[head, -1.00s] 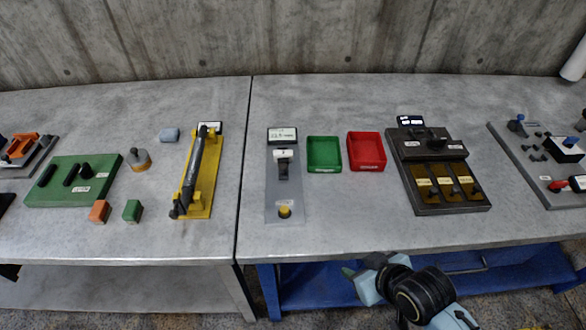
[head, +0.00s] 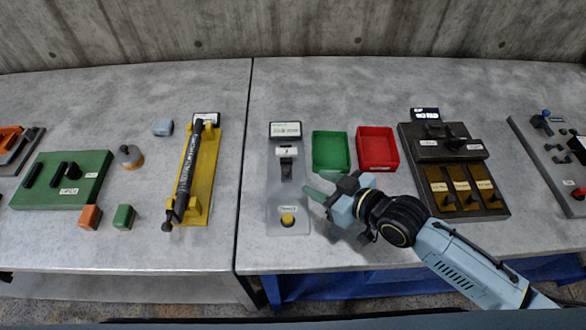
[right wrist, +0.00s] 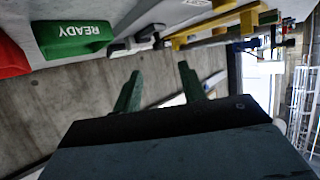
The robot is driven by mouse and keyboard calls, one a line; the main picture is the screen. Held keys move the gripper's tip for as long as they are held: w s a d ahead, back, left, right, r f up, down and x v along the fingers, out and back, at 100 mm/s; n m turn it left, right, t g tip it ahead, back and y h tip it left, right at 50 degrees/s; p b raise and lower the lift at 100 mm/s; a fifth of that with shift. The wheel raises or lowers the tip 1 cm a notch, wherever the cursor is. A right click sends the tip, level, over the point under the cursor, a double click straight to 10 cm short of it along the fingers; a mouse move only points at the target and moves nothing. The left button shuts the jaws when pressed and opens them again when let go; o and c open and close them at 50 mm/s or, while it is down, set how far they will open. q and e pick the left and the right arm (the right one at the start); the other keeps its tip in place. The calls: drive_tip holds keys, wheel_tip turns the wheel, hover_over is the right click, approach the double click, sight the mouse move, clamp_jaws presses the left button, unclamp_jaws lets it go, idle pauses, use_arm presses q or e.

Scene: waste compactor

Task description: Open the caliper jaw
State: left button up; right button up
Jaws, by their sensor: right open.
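The caliper station (head: 272,205) is a grey plate on the right-hand table, with a white display (head: 285,129) at its far end. A black and white sliding jaw piece (head: 286,160) sits below the display, and a round yellow button (head: 288,219) is near the front. I cannot tell the gap at the jaw. My right gripper (head: 315,184) hovers just right of the plate. Its green fingers are apart and empty, as the right wrist view (right wrist: 160,84) also shows. My left gripper is not in view.
A green bin (head: 331,170) and a red bin (head: 378,166) stand beyond my right gripper. A dark station with brass plates (head: 472,204) is to the right. A yellow fixture with a black bar (head: 206,170) lies left of the table seam.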

sight(289, 170)
drive_tip(key=x, duration=0.9)
drive_tip(key=shift+w+b, duration=0.1)
drive_tip(key=shift+b, duration=0.3)
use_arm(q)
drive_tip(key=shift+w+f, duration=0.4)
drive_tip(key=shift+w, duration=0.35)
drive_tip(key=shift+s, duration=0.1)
use_arm(e)
drive_tip(key=shift+c, duration=0.4)
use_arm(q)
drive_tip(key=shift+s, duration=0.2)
use_arm(e)
clamp_jaws()
